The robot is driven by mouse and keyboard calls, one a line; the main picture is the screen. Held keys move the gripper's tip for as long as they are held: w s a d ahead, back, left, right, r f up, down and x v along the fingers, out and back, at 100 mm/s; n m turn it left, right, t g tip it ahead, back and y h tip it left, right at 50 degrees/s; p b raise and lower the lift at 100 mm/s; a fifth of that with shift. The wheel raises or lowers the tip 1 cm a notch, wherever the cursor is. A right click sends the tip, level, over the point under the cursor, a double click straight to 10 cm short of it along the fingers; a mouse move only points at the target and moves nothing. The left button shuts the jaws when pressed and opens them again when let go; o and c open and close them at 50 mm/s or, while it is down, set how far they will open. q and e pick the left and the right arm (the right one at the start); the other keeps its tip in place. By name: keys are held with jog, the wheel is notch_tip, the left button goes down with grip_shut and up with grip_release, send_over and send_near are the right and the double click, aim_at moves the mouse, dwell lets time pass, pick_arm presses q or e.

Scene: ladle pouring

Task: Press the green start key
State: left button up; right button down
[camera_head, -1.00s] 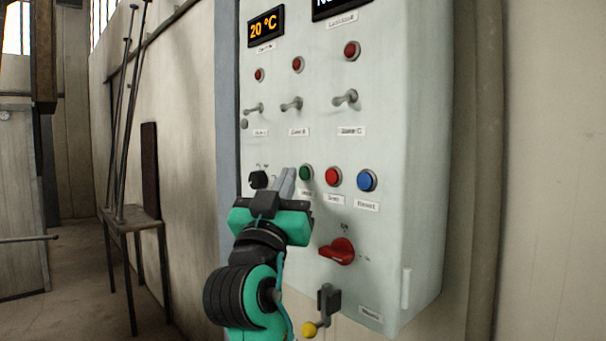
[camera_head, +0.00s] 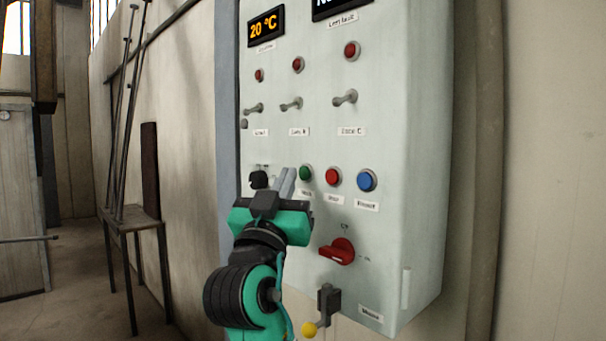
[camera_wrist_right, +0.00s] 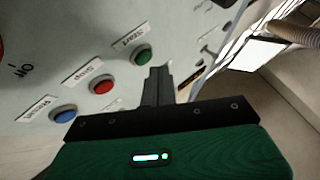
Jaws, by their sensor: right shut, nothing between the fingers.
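The green start key (camera_head: 305,173) is a round button on the pale control panel (camera_head: 420,120), left of a red button (camera_head: 333,177) and a blue button (camera_head: 367,180). My right gripper (camera_head: 288,172) is shut and empty, its fingertips just left of the green key in the head view. In the right wrist view the green key (camera_wrist_right: 142,54) is next to the fingertips (camera_wrist_right: 160,70), with a small gap in the picture. I cannot tell whether the fingers touch the panel. My left gripper is not in view.
A black knob (camera_head: 258,179) is left of my fingers. Toggle levers (camera_head: 345,98) and red lamps (camera_head: 352,50) are above. A red rotary switch (camera_head: 338,251) and a yellow-tipped lever (camera_head: 310,329) are below. A stand (camera_head: 132,220) is at the left.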

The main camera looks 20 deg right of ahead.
jog(key=shift+d, duration=0.1)
jog(key=shift+w+d, duration=0.15)
jog(key=shift+d, duration=0.15)
jog(key=shift+w+d+b, duration=0.1)
jog(key=shift+d+b, duration=0.25)
jog(key=shift+b, duration=0.05)
dwell(0.7)
jog(key=shift+a, duration=0.15)
jog(key=shift+s+a+b, duration=0.25)
jog(key=shift+a+b, duration=0.1)
jog(key=shift+a, duration=0.25)
jog(key=a, duration=0.1)
jog(key=s+a+b, duration=0.1)
jog(key=a, duration=0.2)
jog(key=shift+s+a+b, duration=0.35)
jog(key=shift+b, duration=0.05)
